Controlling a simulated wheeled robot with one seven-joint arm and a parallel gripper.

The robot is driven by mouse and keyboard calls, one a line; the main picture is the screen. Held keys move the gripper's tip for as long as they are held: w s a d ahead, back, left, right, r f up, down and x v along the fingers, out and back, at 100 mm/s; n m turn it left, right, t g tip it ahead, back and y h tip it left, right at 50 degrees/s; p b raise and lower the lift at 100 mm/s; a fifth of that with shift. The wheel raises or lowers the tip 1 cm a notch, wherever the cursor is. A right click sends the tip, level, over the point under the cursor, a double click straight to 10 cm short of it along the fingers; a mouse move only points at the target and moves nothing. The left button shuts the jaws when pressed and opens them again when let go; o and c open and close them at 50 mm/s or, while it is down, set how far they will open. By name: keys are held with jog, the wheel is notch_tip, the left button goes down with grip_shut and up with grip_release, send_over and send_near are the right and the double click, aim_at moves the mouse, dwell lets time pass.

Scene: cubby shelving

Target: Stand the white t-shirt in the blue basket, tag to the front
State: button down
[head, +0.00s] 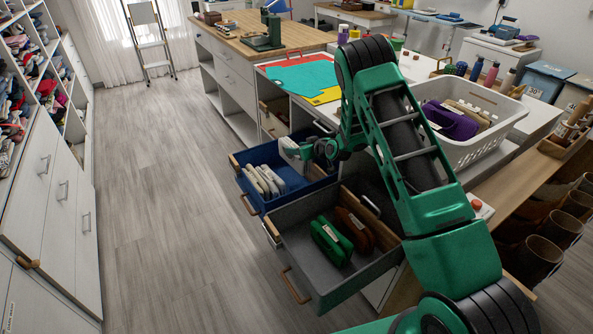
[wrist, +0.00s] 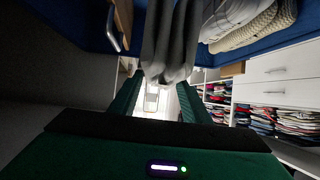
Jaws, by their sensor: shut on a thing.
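The white t-shirt (head: 288,147) is folded and held at one end by my gripper (head: 303,151), at the upper rear part of the blue basket. In the wrist view the held t-shirt (wrist: 170,45) looks grey in shadow and hangs between the fingers (wrist: 160,95). The blue basket (head: 247,191) is a pulled-out, drawer-like bin. Several white folded shirts (head: 263,181) stand in a row inside it, to the left of the held shirt. I cannot tell whether the held shirt touches the basket floor, and its tag is not discernible.
A grey drawer (head: 300,277) with green (head: 330,240) and brown folded shirts is open in front of the blue basket. A white laundry basket (head: 480,150) with purple and beige folded items stands on the counter at right. The floor (head: 165,200) at left is clear.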

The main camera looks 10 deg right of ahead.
aim_at(297, 170)
notch_tip(297, 170, down, 10)
jog(key=shift+f, duration=0.15)
dwell(0.4)
jog(key=shift+f, duration=0.15)
jog(key=shift+f, duration=0.35)
jog(key=shift+f, duration=0.1)
jog(key=c, duration=0.9)
grip_release()
jog(key=shift+c, duration=0.2)
